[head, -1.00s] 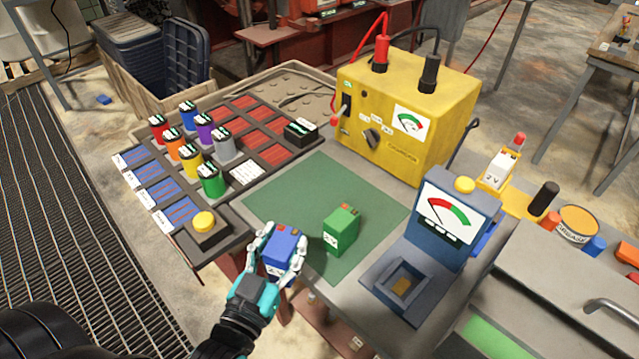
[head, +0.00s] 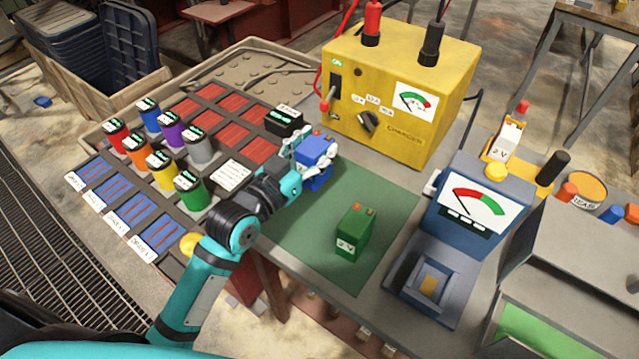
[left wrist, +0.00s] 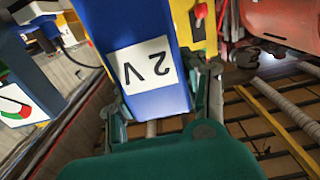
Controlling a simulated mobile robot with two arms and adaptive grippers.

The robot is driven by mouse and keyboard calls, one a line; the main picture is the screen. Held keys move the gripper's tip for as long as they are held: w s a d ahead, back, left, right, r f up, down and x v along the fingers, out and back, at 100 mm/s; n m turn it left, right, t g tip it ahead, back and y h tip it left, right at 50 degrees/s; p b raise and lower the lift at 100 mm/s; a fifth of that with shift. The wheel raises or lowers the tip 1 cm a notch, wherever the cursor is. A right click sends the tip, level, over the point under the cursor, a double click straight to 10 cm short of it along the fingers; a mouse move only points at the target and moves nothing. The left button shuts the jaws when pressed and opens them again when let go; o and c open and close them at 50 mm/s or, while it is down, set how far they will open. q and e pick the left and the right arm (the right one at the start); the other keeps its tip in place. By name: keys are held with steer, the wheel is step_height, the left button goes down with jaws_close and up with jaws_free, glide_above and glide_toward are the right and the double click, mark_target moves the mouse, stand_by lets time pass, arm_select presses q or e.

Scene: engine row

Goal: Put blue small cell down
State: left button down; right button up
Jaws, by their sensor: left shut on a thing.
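The blue small cell (head: 316,156) is a blue block with orange terminals on top. My left gripper (head: 305,160) is shut on it, over the far left corner of the green mat (head: 380,200). In the left wrist view the blue cell (left wrist: 140,55) fills the upper middle and shows a "2 V" label, between the fingers of my left gripper (left wrist: 160,108). Whether its base touches the mat cannot be told. A green cell (head: 354,232) stands upright on the mat, apart from the gripper. My right gripper is not in view.
A yellow charger (head: 400,105) stands behind the mat. A blue meter with a socket (head: 465,220) stands to the right. A dark rack (head: 215,150) with several coloured cylindrical cells and a black block (head: 284,121) lies left.

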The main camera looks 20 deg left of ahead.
arm_select(q)
steer(key=shift+a+f, duration=0.1)
steer(key=shift+f, duration=1.3)
step_height(320, 180, down, 4)
steer(key=shift+r, duration=0.2)
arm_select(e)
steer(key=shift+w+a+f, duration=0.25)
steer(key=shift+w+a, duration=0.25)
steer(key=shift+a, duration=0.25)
arm_select(q)
steer(key=shift+f+b, duration=0.1)
steer(key=shift+b, duration=0.2)
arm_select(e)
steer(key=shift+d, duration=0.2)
arm_select(q)
steer(key=c, duration=1.1)
jaws_free()
steer(key=shift+f, duration=0.25)
steer(key=o, duration=0.4)
steer(key=shift+s, duration=0.1)
steer(key=shift+o, duration=0.2)
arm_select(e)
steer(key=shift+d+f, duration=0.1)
arm_select(q)
steer(key=shift+r, duration=0.2)
